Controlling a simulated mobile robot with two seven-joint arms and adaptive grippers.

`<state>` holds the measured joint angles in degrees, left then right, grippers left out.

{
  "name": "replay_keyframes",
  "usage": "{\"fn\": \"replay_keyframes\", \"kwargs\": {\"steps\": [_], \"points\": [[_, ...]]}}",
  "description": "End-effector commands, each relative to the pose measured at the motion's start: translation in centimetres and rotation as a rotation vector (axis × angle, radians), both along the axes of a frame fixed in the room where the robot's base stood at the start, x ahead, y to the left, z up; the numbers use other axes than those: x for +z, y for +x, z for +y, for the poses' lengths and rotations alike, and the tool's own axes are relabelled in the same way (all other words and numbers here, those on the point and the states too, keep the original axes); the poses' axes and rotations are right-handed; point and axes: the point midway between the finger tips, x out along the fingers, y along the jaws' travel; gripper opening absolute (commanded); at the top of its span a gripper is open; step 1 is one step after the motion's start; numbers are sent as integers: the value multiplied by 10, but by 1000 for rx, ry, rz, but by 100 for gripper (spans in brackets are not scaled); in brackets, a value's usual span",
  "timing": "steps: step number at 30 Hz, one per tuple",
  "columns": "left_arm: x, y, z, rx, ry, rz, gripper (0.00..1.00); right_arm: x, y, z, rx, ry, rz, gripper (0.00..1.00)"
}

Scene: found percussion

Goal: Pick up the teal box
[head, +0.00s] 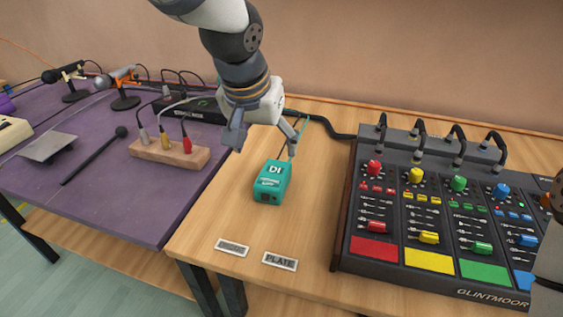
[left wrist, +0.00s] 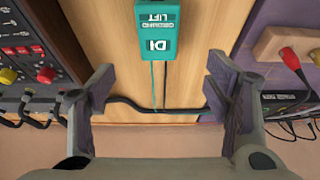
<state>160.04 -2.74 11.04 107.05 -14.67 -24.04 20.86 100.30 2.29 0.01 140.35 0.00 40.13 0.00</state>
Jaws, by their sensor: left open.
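The teal box (head: 271,183), marked "DI", stands on the wooden table between the purple mat and the mixer. My left gripper (head: 264,146) is open and empty above and behind the box, its two fingers spread apart. In the left wrist view the teal box (left wrist: 157,28) is at the top, beyond the open left gripper (left wrist: 163,100), between the lines of its fingers but not between the fingertips. Two thin cables, one teal and one dark, run from the box's end. My right gripper is not in view.
The mixer (head: 440,262) with coloured pads stands to the right. Two small label plates (head: 280,261) lie in front of the box. The purple mat (head: 120,215) at left holds a wooden block (head: 170,154) with plugs, a mallet (head: 93,156) and microphones. Bare wood surrounds the box.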

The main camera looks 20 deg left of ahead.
Motion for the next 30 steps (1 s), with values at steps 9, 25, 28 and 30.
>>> {"fn": "replay_keyframes", "kwargs": {"steps": [9,25,28,30], "points": [[-60,23,-1,0,1,9,72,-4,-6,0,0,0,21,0],[-110,53,-5,0,0,2,72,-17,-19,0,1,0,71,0],[-109,53,-5,0,0,0,69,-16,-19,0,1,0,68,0],[-109,53,-5,0,0,0,54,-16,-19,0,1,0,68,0]]}}
